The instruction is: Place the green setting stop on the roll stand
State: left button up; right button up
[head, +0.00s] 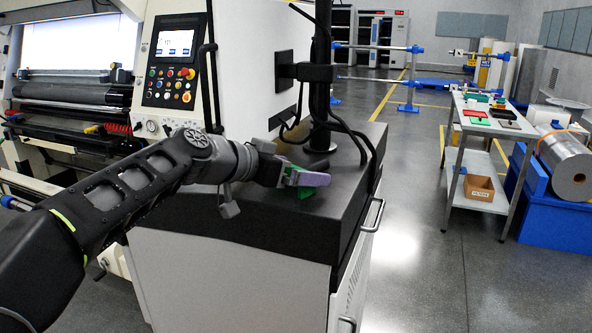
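My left arm reaches in from the left, and its gripper (303,180) is over the dark top of the machine cabinet. Lilac parts show at the gripper's end. A green piece (302,193), perhaps the green setting stop, shows just below and against the lilac part, and more green shows above it. I cannot tell whether the fingers are closed on it or it lies on the cabinet top. A stand with horizontal metal bars and blue clamps (406,80), possibly the roll stand, is on the floor far back. My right gripper is not in view.
A black post (320,80) with cables rises from the dark cabinet top (345,205) close behind the gripper. A control panel (172,62) stands at left. A cart (453,140) with small coloured items and a big roll (572,165) on a blue base are at right. The floor between is clear.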

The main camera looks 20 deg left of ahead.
pick_arm(q)
jog(key=shift+r, duration=0.2)
jog(key=b+v, duration=0.1)
jog(key=v, duration=1.1)
jog(key=shift+r, duration=0.1)
